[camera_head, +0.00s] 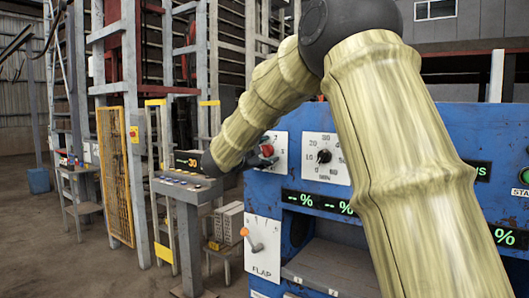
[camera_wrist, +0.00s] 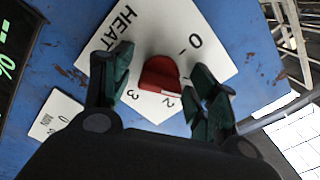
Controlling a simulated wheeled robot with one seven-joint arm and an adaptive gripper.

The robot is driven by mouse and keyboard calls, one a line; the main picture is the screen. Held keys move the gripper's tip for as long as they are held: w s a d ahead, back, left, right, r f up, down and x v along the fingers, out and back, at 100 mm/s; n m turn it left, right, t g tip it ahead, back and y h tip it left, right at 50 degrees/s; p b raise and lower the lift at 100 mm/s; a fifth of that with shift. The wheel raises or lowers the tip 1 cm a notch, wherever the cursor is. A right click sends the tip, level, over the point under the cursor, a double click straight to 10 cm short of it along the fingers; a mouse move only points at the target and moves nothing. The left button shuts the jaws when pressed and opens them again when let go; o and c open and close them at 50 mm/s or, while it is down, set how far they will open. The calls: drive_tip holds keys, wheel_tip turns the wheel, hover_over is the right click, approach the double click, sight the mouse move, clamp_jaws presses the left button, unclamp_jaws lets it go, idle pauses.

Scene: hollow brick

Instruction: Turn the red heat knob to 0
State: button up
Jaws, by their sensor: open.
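The red heat knob (camera_wrist: 160,73) sits on a white plate (camera_wrist: 150,30) lettered HEAT, with 0, 2 and 3 visible around it. A pale mark on the knob's edge lies close to the 2, away from the 0. My gripper (camera_wrist: 162,66) is open, with one dark green finger on each side of the knob. I cannot tell whether either finger touches it. In the head view the red knob (camera_head: 267,150) shows beside my gripper (camera_head: 262,157) at the panel's left edge, partly covered by it.
A grey button console (camera_head: 185,185) stands left of my forearm. A yellow gate (camera_head: 115,170) stands further left.

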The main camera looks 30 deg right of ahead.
drive_tip(key=c, duration=1)
drive_tip(key=shift+r+n+p, duration=0.1)
drive_tip(key=shift+n+p, duration=0.2)
drive_tip(key=shift+p, duration=0.25)
drive_tip(key=n+p, duration=0.2)
drive_tip(key=p, duration=0.2)
drive_tip(key=shift+r+n, duration=0.2)
drive_tip(key=shift+n, duration=0.2)
drive_tip(key=n+p, duration=0.2)
drive_tip(key=p, duration=0.1)
drive_tip(key=shift+n+p, duration=0.3)
drive_tip(key=shift+p, duration=0.1)
drive_tip(key=n+p, duration=0.3)
drive_tip(key=p, duration=0.1)
drive_tip(key=shift+f, duration=0.1)
drive_tip(key=n+p, duration=0.2)
drive_tip(key=p, duration=0.1)
drive_tip(key=shift+f+n, duration=0.2)
drive_tip(key=shift+n, duration=0.2)
drive_tip(key=shift+f, duration=0.15)
